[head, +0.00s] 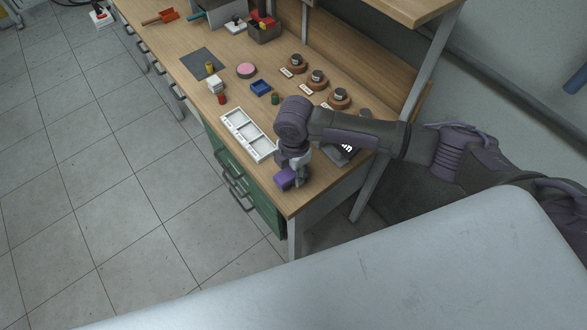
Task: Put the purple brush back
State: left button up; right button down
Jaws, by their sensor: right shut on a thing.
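My right gripper (300,176) comes in from the right and points down over the front right end of the wooden workbench (318,188). It is shut on a bright purple block-like thing (284,178), which looks like the purple brush. The fingers hide part of it, and I cannot tell whether it touches the bench top. My left gripper is not in view.
A white tray with compartments (248,134) lies just left of my right gripper. Several round wooden bases (340,100), a blue box (261,87), a pink disc (246,70) and small coloured cylinders stand behind.

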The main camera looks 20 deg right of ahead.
jog(key=shift+f, duration=0.2)
jog(key=c, duration=0.7)
grip_release()
jog(key=shift+r, duration=0.15)
notch_tip(320, 180, up, 12)
jog(key=shift+r+b, duration=0.1)
jog(key=shift+b, duration=1.1)
